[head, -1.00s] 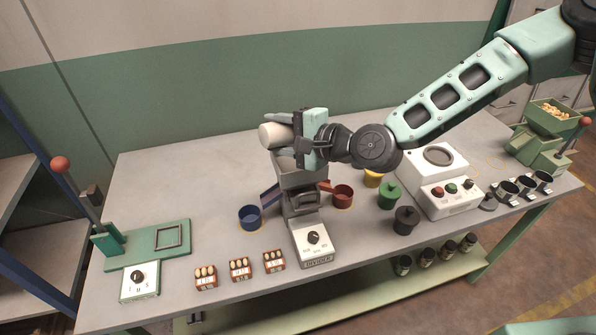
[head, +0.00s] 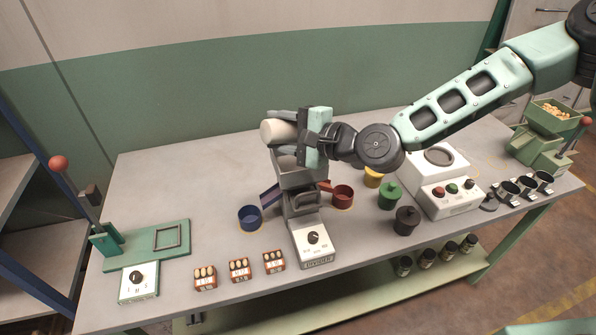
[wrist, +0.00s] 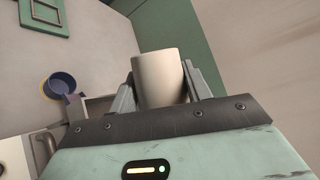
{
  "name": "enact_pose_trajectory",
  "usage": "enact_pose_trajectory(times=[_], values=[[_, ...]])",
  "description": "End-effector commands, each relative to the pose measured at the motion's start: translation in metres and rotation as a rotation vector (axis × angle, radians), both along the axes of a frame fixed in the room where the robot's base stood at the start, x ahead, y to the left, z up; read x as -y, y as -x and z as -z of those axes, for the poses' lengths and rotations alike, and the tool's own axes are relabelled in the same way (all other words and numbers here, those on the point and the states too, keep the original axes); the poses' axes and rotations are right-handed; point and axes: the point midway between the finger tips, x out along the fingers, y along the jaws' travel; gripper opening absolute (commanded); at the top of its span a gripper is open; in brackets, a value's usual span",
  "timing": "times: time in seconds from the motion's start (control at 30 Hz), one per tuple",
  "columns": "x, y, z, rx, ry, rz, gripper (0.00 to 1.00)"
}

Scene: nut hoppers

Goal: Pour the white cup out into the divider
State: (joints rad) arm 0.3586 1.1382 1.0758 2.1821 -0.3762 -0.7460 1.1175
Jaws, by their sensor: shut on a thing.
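The white cup (head: 278,132) lies on its side between the fingers of my gripper (head: 290,127), above the divider's open hopper. In the wrist view the cup (wrist: 160,78) sits between both fingers; its inside is hidden from me. The divider (head: 315,243) is a grey machine with a white dial panel, standing mid-table, with a grey hopper (head: 302,178) on top. A blue chute leads from it to a blue cup (head: 250,217) on the left, and a red chute to a red cup (head: 342,196) on the right.
Small nut boxes (head: 239,269) stand along the front edge. A green press (head: 147,247) is at left. Yellow, green (head: 389,195) and dark (head: 406,220) pots and a white machine (head: 447,201) are at right. The back left of the table is clear.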

Motion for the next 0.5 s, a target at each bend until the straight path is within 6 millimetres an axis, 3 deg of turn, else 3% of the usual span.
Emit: enact_pose_trajectory(times=[0.5], values=[[0.0023, -0.0017, 0.0028, -0.031, -0.048, 0.001, 0.26]])
